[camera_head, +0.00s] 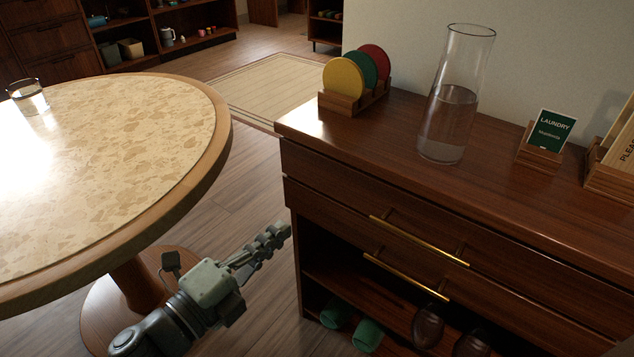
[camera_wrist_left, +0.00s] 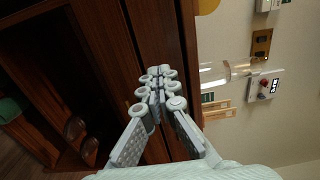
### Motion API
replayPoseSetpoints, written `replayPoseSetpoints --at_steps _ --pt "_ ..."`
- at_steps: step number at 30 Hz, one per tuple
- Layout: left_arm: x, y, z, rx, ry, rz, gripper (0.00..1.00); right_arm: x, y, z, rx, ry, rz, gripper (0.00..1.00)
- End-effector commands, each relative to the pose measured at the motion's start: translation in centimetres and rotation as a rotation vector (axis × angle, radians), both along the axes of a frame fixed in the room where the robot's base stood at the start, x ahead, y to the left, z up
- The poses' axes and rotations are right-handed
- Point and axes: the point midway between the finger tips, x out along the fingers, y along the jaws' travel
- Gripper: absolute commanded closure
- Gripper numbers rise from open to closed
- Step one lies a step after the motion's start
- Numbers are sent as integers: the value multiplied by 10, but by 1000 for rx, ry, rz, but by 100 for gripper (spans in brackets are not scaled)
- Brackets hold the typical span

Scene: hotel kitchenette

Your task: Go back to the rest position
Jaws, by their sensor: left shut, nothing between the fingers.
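My left gripper (camera_head: 274,238) reaches in from the bottom of the head view, in the gap between the round table and the wooden cabinet. Its fingers are together with nothing between them, and they point toward the cabinet's left front corner. In the left wrist view, the left gripper (camera_wrist_left: 158,88) shows closed fingers in front of the dark cabinet wood. I cannot tell from these views whether the fingertips touch the cabinet. My right gripper is not in view.
The round table (camera_head: 190,178) stands left, with a water glass (camera_head: 28,97) on it. The cabinet (camera_head: 395,132) holds a water carafe (camera_head: 448,110), coloured discs (camera_head: 345,79) in a rack and a laundry sign (camera_head: 548,132). Two brass handles (camera_head: 418,241) cross its front. Slippers (camera_head: 368,334) lie below.

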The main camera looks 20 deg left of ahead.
Motion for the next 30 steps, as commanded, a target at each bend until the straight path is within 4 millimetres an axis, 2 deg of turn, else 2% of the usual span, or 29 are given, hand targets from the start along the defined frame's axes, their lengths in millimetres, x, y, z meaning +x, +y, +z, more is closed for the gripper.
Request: replayPoseSetpoints --at_steps 5,8,11,12,14,15,16,18,21,22,24,27,30 --pt "3 6 -4 -21 17 26 100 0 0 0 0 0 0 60" --pt "13 29 -24 -106 95 133 100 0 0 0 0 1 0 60" --pt "23 68 -68 -274 247 331 100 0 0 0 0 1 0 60" --pt "23 84 -92 -356 324 425 100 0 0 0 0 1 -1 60" --pt "17 104 -133 -484 451 572 100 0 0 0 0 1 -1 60" --pt "9 112 -160 -567 540 668 100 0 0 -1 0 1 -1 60" --pt "2 116 -180 -625 605 736 100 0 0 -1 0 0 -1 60" --pt "-20 117 -222 -747 755 884 100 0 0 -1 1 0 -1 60" --pt "-52 107 -267 -873 943 1055 100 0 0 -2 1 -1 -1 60" --pt "-60 102 -276 -900 990 1094 100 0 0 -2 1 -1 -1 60" --pt "-76 92 -292 -946 1080 1166 100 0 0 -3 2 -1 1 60" --pt "-91 82 -303 -979 1157 1225 100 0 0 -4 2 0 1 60" --pt "-94 81 -305 -985 1170 1236 100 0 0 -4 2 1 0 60"
